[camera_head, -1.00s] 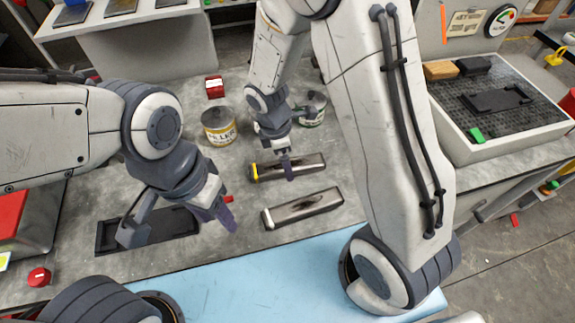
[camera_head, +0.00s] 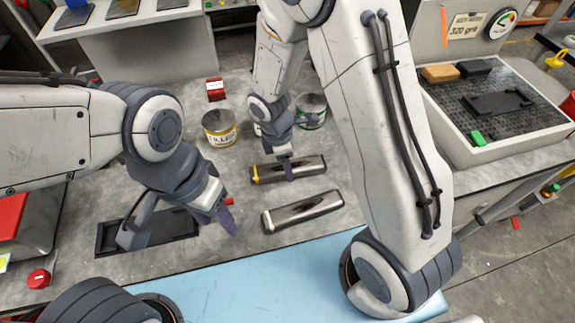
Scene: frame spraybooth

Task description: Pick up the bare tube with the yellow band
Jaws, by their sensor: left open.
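The bare tube with the yellow band (camera_head: 312,166) lies on the grey bench in the middle, its yellow band at the left end. A second tube with a pale band (camera_head: 305,210) lies nearer me, roughly parallel. My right gripper (camera_head: 289,171) is over the yellow-banded tube; a dark finger crosses the tube's near side and hides part of its middle. I cannot tell whether it is open or shut, or touching the tube. My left gripper (camera_head: 180,232) is open and empty, to the left of both tubes, over a dark tray (camera_head: 108,238).
A yellow-labelled filler can (camera_head: 219,128) and a green-labelled can (camera_head: 311,109) stand behind the tubes. A small red box (camera_head: 215,89) is farther back. A perforated black station (camera_head: 535,117) is at the right. A blue mat (camera_head: 255,285) covers the front edge.

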